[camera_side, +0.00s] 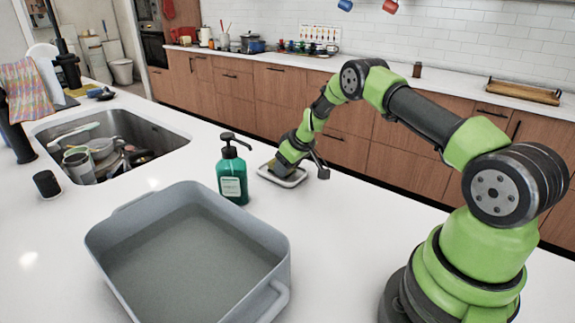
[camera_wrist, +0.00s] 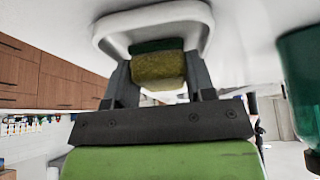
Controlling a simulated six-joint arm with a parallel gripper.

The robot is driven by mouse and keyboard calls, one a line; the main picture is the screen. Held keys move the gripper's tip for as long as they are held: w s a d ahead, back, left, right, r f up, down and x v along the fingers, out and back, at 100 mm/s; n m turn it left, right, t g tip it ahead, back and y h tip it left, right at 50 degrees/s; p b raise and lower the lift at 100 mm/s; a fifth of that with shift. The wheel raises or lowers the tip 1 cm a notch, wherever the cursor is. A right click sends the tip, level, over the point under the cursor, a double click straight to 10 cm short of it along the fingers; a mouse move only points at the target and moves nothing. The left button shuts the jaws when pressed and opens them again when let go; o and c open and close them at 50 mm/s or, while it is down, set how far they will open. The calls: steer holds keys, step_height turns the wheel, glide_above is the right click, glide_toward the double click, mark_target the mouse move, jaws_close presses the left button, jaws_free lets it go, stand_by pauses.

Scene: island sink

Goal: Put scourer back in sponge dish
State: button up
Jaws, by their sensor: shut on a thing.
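The scourer (camera_wrist: 158,72), a yellow-green sponge with a dark green layer, is between my gripper's fingers in the wrist view. My gripper (camera_wrist: 158,62) is shut on it, one finger at each side. The white sponge dish (camera_wrist: 103,37) shows around and behind the scourer, which is lined up with the dish's inside. In the side view my gripper (camera_side: 283,165) points down at the dish (camera_side: 290,184) on the white counter. The scourer is mostly hidden there, and I cannot tell whether it touches the dish bottom.
A green soap bottle with a black pump (camera_side: 232,172) stands just left of the dish. A large grey basin (camera_side: 270,238) is in front of it. A sink (camera_side: 165,138) with dishes lies at the left. The counter right of the dish is clear.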

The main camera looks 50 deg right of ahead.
steer(key=shift+f, duration=0.1)
steer(key=o, duration=0.7)
steer(key=v, duration=1.2)
steer(key=s+a+r+m+t+y, duration=0.1)
steer(key=s+a+r, duration=0.2)
steer(key=a+r, duration=0.4)
steer(key=s+a+r, duration=0.3)
steer(key=a+r, duration=0.3)
steer(key=r, duration=0.3)
steer(key=s+a+r+m, duration=0.1)
steer(key=s+a, duration=0.2)
steer(key=s, duration=0.3)
steer(key=s+a+r+m, duration=0.1)
steer(key=s+a, duration=0.2)
steer(key=s, duration=0.3)
steer(key=s+a+r+m+y, duration=0.1)
steer(key=s+a, duration=0.1)
steer(key=s, duration=0.4)
steer(key=shift+s+a+r+t, duration=0.1)
steer(key=shift+s+a+t, duration=0.1)
steer(key=shift+a+t, duration=0.2)
